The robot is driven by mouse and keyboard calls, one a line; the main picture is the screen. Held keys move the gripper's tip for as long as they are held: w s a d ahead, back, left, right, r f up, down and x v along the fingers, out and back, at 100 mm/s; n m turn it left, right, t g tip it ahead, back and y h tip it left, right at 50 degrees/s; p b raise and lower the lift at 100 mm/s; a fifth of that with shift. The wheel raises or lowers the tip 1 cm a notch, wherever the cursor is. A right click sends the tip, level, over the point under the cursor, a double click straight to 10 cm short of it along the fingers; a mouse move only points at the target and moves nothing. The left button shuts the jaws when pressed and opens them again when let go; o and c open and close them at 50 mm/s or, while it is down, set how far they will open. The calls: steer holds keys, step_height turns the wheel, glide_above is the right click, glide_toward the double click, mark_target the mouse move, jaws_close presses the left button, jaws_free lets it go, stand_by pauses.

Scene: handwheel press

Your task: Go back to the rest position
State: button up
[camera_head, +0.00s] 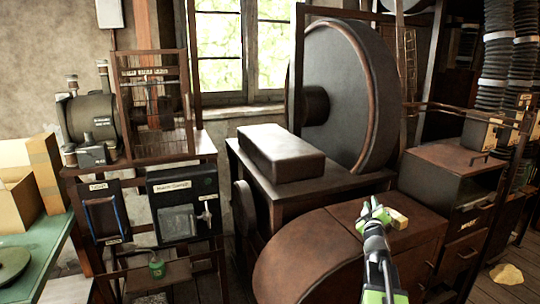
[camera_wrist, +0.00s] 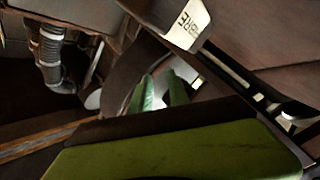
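My gripper (camera_head: 374,209) is in the lower right middle of the head view, raised in front of the brown curved housing. Its green fingers (camera_wrist: 163,92) also show in the wrist view, with a gap between their tips. I see nothing held between them. A small tan block-like piece (camera_head: 398,219) shows just right of the gripper in the head view; I cannot tell whether it touches it. The big dark wheel (camera_head: 345,95) stands behind, beside a machine bed with a dark block (camera_head: 281,152) on top.
The brown curved housing (camera_head: 305,255) fills the space below my gripper. A metal cabinet (camera_head: 455,185) stands at right. A rack (camera_head: 155,130) with a motor and a control box (camera_head: 185,205) is at left. A green table (camera_head: 40,245) with cardboard boxes (camera_head: 25,185) is far left.

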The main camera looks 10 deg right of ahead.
steer(key=w+a+y+p, duration=0.1)
steer(key=a, duration=0.4)
steer(key=w+a+g+p, duration=0.1)
steer(key=a, duration=0.4)
steer(key=w+a+g+y+p, duration=0.1)
steer(key=a, duration=0.4)
steer(key=shift+w+a+f+m+y+p, duration=0.25)
steer(key=shift+w+a+m+y+p, duration=0.05)
steer(key=shift+w+a, duration=0.05)
steer(key=s+a+f+m+g+y+p, duration=0.1)
steer(key=s+a+f+g+y+p, duration=0.2)
steer(key=a, duration=0.7)
steer(key=s+a+f+g+y+p, duration=0.1)
steer(key=s+a+f+g, duration=0.3)
steer(key=a, duration=0.5)
steer(key=s+a+f+m+g+y, duration=0.1)
steer(key=s+a+f+g, duration=0.1)
steer(key=s, duration=0.6)
steer(key=s+a+f+m+g+y, duration=0.1)
steer(key=s+a+f+g, duration=0.2)
steer(key=s, duration=0.6)
step_height(320, 180, down, 3)
steer(key=shift+r+g, duration=0.1)
steer(key=shift+g, duration=1)
